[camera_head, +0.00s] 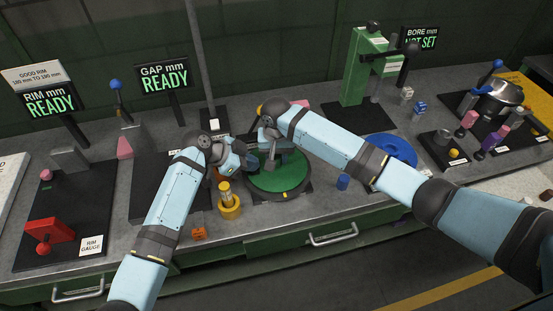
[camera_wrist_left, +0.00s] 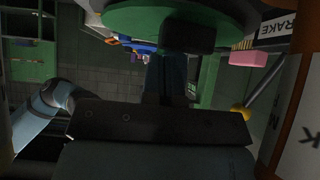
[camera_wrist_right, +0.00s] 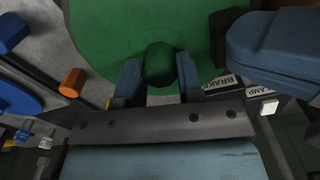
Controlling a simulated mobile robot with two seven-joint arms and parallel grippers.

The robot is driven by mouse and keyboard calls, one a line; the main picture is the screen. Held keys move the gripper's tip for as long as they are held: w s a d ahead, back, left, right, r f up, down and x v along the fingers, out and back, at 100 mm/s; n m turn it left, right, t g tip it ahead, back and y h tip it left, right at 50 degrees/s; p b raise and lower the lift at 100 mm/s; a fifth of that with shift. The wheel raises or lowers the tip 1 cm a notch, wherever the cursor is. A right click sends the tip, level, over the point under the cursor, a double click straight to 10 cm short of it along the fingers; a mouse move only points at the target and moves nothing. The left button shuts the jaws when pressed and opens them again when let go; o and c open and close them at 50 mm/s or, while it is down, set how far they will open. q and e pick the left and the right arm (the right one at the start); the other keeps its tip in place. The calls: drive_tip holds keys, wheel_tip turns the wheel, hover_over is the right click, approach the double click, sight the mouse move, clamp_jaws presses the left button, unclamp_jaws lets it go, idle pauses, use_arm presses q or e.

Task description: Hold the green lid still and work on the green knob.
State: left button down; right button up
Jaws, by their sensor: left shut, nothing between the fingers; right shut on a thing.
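The round green lid (camera_head: 285,183) lies on a dark base in the middle of the bench. It also shows in the right wrist view (camera_wrist_right: 95,30) and in the left wrist view (camera_wrist_left: 130,20). The dark green knob (camera_wrist_right: 159,64) stands on the lid. My right gripper (camera_wrist_right: 159,78) has its two blue fingers on either side of the knob and is shut on it. My left gripper (camera_head: 250,162) is shut and empty at the lid's left side; it overlaps the lid's edge in the right wrist view (camera_wrist_right: 240,45). Whether it touches the lid is unclear.
A yellow cup with a brass piece (camera_head: 229,207) stands left of the lid, an orange block (camera_head: 198,233) in front. A green press (camera_head: 366,70) stands behind. BRAKE and CLAMP labels are near the lid.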

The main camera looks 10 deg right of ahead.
drive_tip(key=n, duration=0.9)
drive_tip(key=shift+n, duration=0.4)
drive_tip(key=n, duration=0.4)
drive_tip(key=shift+n, duration=0.3)
drive_tip(key=n, duration=0.3)
drive_tip(key=o, duration=1.1)
